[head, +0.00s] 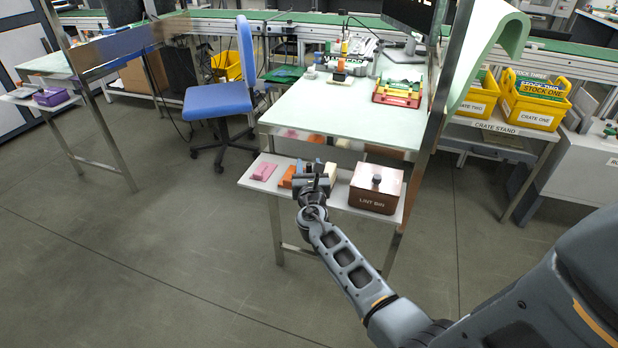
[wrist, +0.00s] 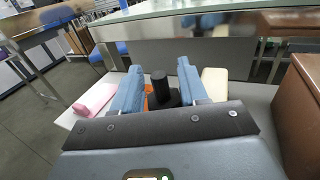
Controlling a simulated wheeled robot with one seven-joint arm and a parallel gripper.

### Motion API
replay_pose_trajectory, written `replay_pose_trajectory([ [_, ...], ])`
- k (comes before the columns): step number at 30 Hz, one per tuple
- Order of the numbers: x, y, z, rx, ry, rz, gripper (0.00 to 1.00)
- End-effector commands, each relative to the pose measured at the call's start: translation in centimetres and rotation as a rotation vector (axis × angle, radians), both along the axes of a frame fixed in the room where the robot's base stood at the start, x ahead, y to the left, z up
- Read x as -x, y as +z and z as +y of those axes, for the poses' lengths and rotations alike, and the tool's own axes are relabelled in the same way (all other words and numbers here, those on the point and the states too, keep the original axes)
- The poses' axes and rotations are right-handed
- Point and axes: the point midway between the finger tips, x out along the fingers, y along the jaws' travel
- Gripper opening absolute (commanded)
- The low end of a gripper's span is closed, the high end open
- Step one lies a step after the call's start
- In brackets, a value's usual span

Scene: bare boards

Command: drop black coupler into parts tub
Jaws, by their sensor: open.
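The black coupler (wrist: 160,92), an upright post on a wider base, stands on the low shelf (wrist: 238,90) in the wrist view. My gripper (wrist: 159,68) has its two blue fingers apart, one on each side of the coupler in the picture. I cannot tell whether either finger touches it. In the head view my gripper (head: 314,170) is over the low shelf (head: 256,187) and mostly hides the coupler. No container is readable as the parts tub. A red and yellow tray (head: 398,92) with parts in it sits on the green-topped bench.
On the shelf are a pink block (head: 264,171), an orange block (head: 287,177), a cream block (head: 330,169) and a brown lint bin (head: 376,190). The bench (head: 365,125) overhangs behind. Yellow crates (head: 533,103) stand right, a blue chair (head: 218,100) left. Floor is clear in front.

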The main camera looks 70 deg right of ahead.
Motion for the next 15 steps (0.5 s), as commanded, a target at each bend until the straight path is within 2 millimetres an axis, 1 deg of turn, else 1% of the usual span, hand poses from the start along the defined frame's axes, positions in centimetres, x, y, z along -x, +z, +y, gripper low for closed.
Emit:
replay_pose_trajectory([
  [7,-0.07,-0.05,-0.11,-0.001,0.001,0.000,0.43],
  [15,-0.06,-0.04,-0.10,-0.001,0.000,0.000,0.17],
])
